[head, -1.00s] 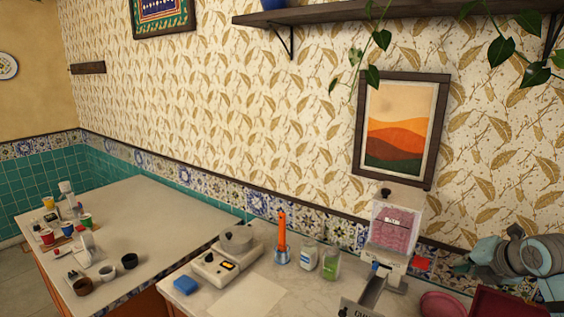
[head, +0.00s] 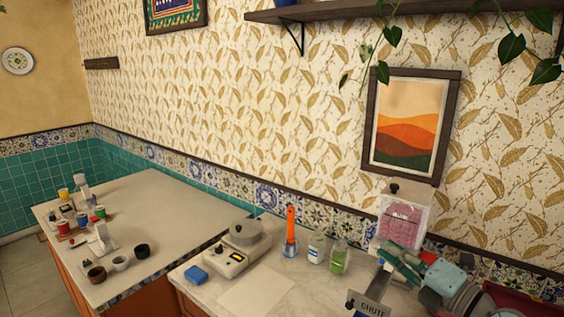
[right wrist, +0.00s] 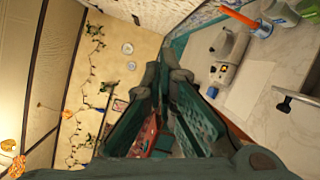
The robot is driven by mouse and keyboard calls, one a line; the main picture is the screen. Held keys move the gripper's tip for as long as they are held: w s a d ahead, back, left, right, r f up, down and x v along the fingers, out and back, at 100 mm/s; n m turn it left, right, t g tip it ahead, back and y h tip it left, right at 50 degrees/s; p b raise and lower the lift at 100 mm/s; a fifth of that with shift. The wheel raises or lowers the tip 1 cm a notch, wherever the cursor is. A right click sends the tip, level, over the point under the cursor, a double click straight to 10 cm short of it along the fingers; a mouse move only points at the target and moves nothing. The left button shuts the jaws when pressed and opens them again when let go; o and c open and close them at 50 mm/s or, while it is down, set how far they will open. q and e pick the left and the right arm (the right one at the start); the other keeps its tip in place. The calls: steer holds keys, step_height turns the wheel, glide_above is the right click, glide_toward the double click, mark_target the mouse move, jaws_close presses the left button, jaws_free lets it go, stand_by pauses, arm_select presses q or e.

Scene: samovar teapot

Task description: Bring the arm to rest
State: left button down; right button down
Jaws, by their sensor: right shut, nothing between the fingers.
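My right gripper (head: 396,256) is in the lower right of the head view, in front of the clear dispenser with pink contents (head: 399,222). Its fingers are shut with nothing between them. In the right wrist view the closed fingers (right wrist: 164,72) point up the middle of the picture, clear of the counter. My right arm comes in from the right edge. My left gripper is in neither current view.
A side table (head: 160,205) holds cups and small items.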

steer(key=s+d+r+m+t+h, duration=0.3)
steer(key=s+m+t+h, duration=0.4)
steer(key=m, duration=0.5)
steer(key=s+d+f+m+g+h, duration=0.25)
steer(key=d+f+m+h, duration=0.2)
steer(key=f+m, duration=0.25)
steer(key=s+d+f+m+g+h, duration=0.25)
steer(key=f+m+g+h, duration=0.2)
steer(key=f+m, duration=0.25)
steer(key=s+f+m+g+y, duration=0.15)
steer(key=s+f+g, duration=0.35)
steer(key=s+f, duration=0.5)
steer(key=s+a+f+g+y, duration=0.4)
steer(key=s+a+f+g, duration=0.3)
steer(key=s+a+f, duration=0.4)
steer(key=s+d+f+g+b, duration=0.1)
steer(key=s+d+f+b, duration=0.1)
steer(key=f, duration=1)
steer(key=s+d+f+b, duration=0.1)
steer(key=d+f, duration=0.1)
steer(key=f, duration=1)
steer(key=s+d+f+g+b, duration=0.1)
steer(key=s+f+b, duration=0.1)
steer(key=s+f, duration=1)
steer(key=shift+s+f+m, duration=0.35)
steer(key=shift+s+m, duration=0.1)
steer(key=shift+s, duration=0.3)
